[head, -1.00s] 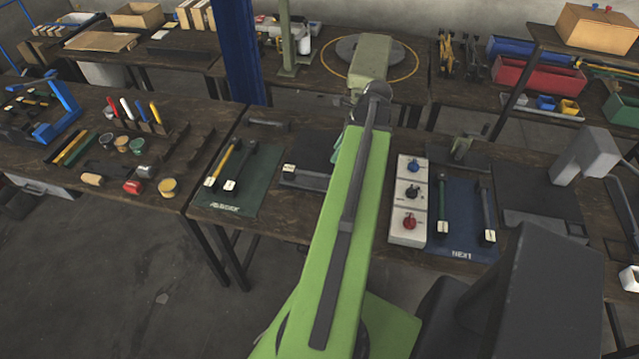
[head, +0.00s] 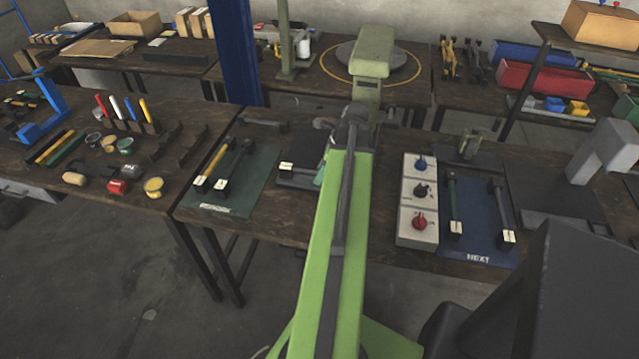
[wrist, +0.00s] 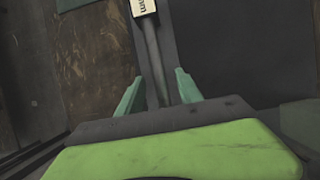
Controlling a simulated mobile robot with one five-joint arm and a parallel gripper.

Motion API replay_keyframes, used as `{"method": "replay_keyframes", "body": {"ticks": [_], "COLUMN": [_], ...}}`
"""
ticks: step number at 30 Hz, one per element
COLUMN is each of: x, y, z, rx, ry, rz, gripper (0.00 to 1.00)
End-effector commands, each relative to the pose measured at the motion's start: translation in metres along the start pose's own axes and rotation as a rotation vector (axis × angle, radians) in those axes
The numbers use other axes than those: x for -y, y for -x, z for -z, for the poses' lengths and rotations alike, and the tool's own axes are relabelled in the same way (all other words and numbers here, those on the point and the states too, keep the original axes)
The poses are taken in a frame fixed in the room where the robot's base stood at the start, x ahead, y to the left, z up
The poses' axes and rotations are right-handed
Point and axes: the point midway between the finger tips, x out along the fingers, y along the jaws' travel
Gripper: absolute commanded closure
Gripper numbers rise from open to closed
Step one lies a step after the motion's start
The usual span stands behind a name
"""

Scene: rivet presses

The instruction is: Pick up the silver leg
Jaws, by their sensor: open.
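A grey, silver-looking leg (wrist: 152,50) with a white printed tag at its far end lies on a dark plate in the wrist view. In the head view, the white-tagged end of this leg (head: 302,168) shows on the press bed left of my arm; the rest is hidden. My gripper (wrist: 161,76) is open. Its two teal fingers stand on either side of the leg's near part, with the leg between them. I cannot tell whether either finger touches it. In the head view my arm hides most of the gripper.
A green mat (head: 225,205) with a yellow and a dark leg lies to the left. A control box (head: 418,198) with knobs and a blue mat (head: 480,240) with two tagged legs lie to the right. The press head (head: 373,52) stands behind my arm.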

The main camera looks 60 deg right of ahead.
Motion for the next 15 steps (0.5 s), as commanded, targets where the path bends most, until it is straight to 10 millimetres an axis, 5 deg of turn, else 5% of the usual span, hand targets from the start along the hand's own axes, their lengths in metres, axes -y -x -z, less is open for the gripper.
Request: {"method": "replay_keyframes", "body": {"ticks": [4, 15], "x": [0.0001, 0.0000], "y": [0.0020, 0.0020], "z": [-0.0008, -0.0009], "rx": [0.000, 0.000], "ry": [0.000, 0.000], "rz": [0.000, 0.000], "gripper": [0.57, 1.00]}}
